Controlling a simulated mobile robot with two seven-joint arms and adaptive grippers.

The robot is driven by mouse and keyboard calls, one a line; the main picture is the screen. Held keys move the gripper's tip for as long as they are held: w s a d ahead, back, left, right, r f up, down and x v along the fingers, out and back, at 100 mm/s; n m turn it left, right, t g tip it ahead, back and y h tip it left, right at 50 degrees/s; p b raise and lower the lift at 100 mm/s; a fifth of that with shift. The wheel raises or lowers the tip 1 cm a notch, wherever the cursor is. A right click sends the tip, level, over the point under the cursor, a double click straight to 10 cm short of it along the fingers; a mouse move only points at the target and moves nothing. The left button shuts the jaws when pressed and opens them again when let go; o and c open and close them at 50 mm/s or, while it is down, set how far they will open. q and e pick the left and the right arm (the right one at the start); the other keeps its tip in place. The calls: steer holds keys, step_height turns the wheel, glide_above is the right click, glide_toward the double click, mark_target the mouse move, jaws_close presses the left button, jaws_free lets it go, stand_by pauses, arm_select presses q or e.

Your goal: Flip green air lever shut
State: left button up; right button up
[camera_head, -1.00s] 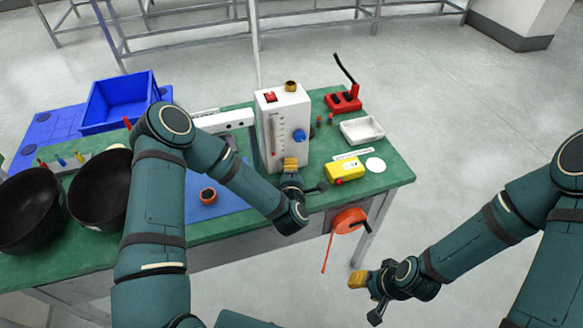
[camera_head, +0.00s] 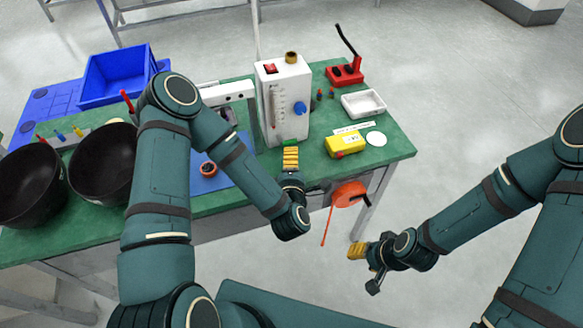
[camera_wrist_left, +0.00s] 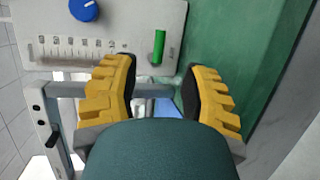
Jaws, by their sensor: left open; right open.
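The green air lever (camera_wrist_left: 158,47) shows in the left wrist view as a short bar on the face of the white box (camera_wrist_left: 60,25), near one end of its printed scale. In the head view the white box (camera_head: 285,95) stands on the bench, and I cannot make out the lever clearly there. My left gripper (camera_head: 290,158) is open and empty just in front of the box's lower end. In the left wrist view its yellow fingers (camera_wrist_left: 160,85) are spread, with the lever beyond the gap between them. My right gripper (camera_head: 362,255) is away from the bench, over the floor.
A blue knob (camera_head: 299,108) sits on the box. A yellow device (camera_head: 345,145), a white tray (camera_head: 363,103) and a red stand (camera_head: 344,73) are to the right. An orange reel (camera_head: 348,193) hangs at the front edge. Black bowls (camera_head: 103,160) and a blue bin (camera_head: 117,75) are left.

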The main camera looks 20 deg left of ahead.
arm_select(q)
steer(key=shift+v, duration=1.45)
steer(key=shift+s+f, duration=0.1)
